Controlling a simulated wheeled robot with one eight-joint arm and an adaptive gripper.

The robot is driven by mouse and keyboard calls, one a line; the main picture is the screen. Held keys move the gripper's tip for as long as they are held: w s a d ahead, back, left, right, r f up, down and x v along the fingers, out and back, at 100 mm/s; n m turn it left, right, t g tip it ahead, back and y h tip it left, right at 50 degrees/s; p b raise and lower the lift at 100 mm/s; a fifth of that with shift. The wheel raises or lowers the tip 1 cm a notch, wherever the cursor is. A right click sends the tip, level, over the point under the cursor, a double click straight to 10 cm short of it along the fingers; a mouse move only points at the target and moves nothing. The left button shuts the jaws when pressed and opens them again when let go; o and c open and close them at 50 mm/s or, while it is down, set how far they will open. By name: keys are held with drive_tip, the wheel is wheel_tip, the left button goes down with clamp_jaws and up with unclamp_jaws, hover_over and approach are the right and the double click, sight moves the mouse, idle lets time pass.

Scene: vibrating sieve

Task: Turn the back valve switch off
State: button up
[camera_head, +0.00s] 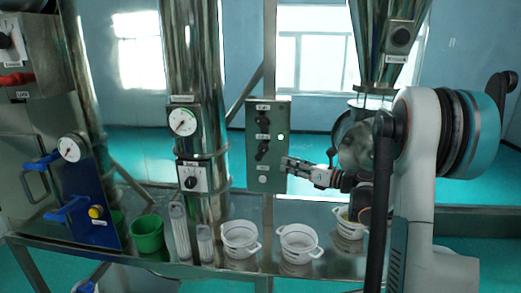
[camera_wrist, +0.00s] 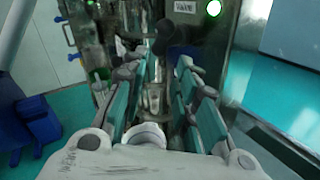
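The labels are too small to read in the head view. My gripper (camera_head: 287,168) shows at the box's lower right, just below the lower switch's height. The wrist view shows its fingers (camera_wrist: 158,85) apart with nothing held between them. A dark knob (camera_wrist: 160,38) lies ahead of the fingers there, beside a white label and a green lamp (camera_wrist: 213,8). Contact is not visible.
Several white pots, including one (camera_head: 240,238) and another (camera_head: 300,243), stand on the metal table (camera_head: 325,215) below. A green bucket (camera_head: 147,233) and gauges on steel pipes are at left. A steel hopper (camera_head: 385,40) hangs at right, near my arm.

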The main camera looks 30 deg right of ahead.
sight(261, 155)
drive_tip(key=p+x, duration=0.1)
drive_tip(key=x, duration=1.2)
drive_tip(key=shift+w+a+p, duration=0.1)
drive_tip(key=shift+w+p, duration=0.2)
clamp_jaws()
